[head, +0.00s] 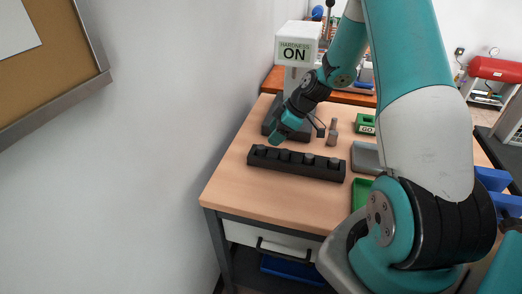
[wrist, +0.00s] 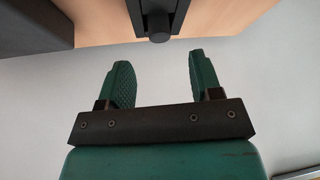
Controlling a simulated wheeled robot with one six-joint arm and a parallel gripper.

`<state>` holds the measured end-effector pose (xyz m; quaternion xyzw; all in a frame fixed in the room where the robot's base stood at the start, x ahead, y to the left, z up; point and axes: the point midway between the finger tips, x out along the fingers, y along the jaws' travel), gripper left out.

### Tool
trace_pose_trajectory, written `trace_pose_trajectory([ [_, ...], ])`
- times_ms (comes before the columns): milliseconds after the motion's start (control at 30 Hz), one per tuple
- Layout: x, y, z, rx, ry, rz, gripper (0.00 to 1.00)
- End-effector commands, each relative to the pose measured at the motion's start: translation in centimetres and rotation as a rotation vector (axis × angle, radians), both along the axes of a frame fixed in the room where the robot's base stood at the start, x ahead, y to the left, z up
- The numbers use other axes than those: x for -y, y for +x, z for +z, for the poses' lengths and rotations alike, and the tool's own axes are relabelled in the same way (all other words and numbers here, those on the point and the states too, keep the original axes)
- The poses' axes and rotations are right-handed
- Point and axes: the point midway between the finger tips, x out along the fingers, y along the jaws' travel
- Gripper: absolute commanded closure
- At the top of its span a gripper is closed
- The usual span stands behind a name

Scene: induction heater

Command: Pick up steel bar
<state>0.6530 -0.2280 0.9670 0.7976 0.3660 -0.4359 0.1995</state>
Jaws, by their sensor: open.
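A long black rack (head: 300,170) lies on the wooden table. Several dark round bar tops stand in a row in it, and the leftmost steel bar (head: 260,150) is at the rack's left end. My gripper (head: 277,139) is just above and behind the rack's left part. In the wrist view my gripper (wrist: 159,62) is open, with nothing between its two green fingers. A dark round bar end (wrist: 160,38) shows just past the fingertips, near the middle of the gap, at the end of a black part that looks like the rack. I cannot tell the height gap.
The hardness tester (head: 297,52) stands behind my gripper, with a dark base. A grey post (head: 333,132), a green box (head: 365,124), a grey block (head: 365,158) and a green tray (head: 361,193) are to the right. A wall (head: 120,170) borders the table's left. The front left tabletop is clear.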

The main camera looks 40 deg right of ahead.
Motion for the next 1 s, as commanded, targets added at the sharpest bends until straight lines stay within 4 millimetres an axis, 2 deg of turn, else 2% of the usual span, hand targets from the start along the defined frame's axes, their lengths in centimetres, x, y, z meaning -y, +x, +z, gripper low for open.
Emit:
trace_pose_trajectory([
  [233,-1.0,0.8,-1.4,-0.003,0.001,0.002,0.41],
  [500,-2.5,2.2,-4.4,-0.001,0.001,0.001,0.41],
  [767,-2.5,2.3,-4.8,0.001,-0.001,-0.001,0.41],
  [1000,-2.5,2.3,-4.8,0.0,0.0,-0.001,0.94],
])
